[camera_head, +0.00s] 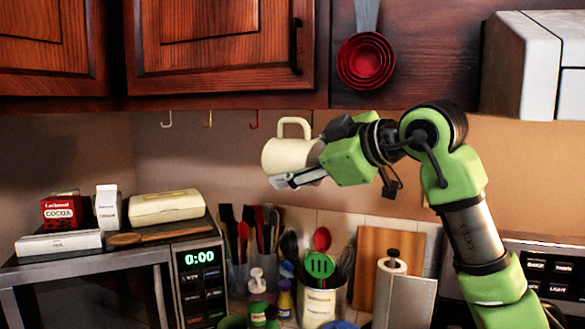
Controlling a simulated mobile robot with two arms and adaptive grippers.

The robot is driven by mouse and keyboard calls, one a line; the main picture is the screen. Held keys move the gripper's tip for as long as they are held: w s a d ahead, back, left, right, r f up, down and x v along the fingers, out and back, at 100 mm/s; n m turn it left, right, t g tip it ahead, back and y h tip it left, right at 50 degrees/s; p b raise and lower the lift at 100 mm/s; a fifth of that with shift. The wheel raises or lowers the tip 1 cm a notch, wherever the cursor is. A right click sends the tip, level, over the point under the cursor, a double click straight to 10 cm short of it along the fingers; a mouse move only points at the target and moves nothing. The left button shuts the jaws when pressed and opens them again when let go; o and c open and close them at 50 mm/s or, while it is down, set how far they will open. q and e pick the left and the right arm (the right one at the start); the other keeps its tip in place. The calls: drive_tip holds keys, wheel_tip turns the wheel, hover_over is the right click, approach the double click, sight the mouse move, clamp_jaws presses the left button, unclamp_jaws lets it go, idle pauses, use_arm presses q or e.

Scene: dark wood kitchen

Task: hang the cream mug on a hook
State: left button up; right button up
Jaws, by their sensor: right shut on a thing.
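The cream mug (285,158) is held up in the air below the wall cabinet, with its handle on top. My right gripper (300,172) is shut on it, coming from the right, with a finger showing along the mug's lower side. Several hooks hang in a row under the cabinet: a pale one (167,121), an orange one (209,120) and a red one (254,121). The handle is near the row, right of the red hook. I cannot tell whether it touches a hook. My left gripper is out of view.
A microwave (110,275) at left carries boxes, a cream case (166,206) and a wooden spoon. Utensil holders, bottles and a cutting board (375,245) crowd the counter below. Red measuring cups (366,60) hang on the cabinet side. The space left of the mug is free.

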drive_tip(key=shift+w+d+f+p, duration=0.2)
drive_tip(key=shift+w+d+p, duration=0.3)
drive_tip(key=shift+w+p, duration=0.7)
drive_tip(key=shift+w+d+f+p, duration=0.2)
drive_tip(key=shift+w+d+p, duration=0.35)
drive_tip(key=shift+w, duration=1.3)
drive_tip(key=shift+w+d+f+p, duration=0.2)
drive_tip(key=shift+w+d+p, duration=0.3)
drive_tip(key=shift+w+p, duration=0.7)
drive_tip(key=shift+w+b, duration=0.25)
drive_tip(key=shift+b, duration=0.05)
drive_tip(key=o, duration=1.4)
drive_tip(key=shift+o, duration=0.2)
drive_tip(key=shift+f, duration=0.1)
